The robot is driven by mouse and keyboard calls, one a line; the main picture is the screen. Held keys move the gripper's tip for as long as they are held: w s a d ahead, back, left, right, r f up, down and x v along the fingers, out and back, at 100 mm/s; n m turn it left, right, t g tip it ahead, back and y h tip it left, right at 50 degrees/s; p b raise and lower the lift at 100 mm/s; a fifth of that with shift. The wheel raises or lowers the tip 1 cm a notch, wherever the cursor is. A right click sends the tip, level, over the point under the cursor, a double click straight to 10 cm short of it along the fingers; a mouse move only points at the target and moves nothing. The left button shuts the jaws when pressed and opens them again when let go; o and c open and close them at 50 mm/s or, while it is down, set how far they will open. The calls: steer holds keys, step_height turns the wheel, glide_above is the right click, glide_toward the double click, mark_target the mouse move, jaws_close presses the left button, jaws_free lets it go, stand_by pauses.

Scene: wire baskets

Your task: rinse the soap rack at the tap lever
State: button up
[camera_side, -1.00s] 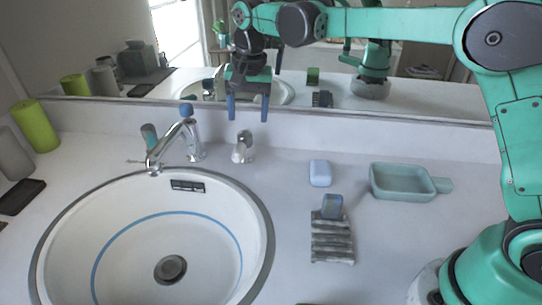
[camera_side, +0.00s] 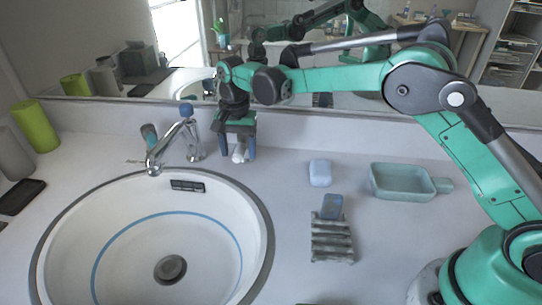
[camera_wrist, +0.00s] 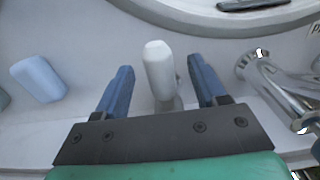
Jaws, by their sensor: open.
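What looks like the tap lever (camera_side: 240,152), small and white-topped on a chrome base, stands right of the chrome tap (camera_side: 168,147). My gripper (camera_side: 237,157) is pointing down there, open, with one blue finger on each side of it. In the wrist view the white lever (camera_wrist: 160,72) stands between the open fingers of my gripper (camera_wrist: 161,66), with a gap on both sides. The soap rack is out of the wrist view.
A round white basin (camera_side: 62,225) fills the left front. A pale blue soap bar (camera_side: 320,173) and a green dish (camera_side: 438,185) lie to the right. A green cup (camera_side: 36,126), a grey cup and a black tray stand far left. A mirror runs along the back.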

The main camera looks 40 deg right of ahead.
jaws_close()
stand_by(1.4)
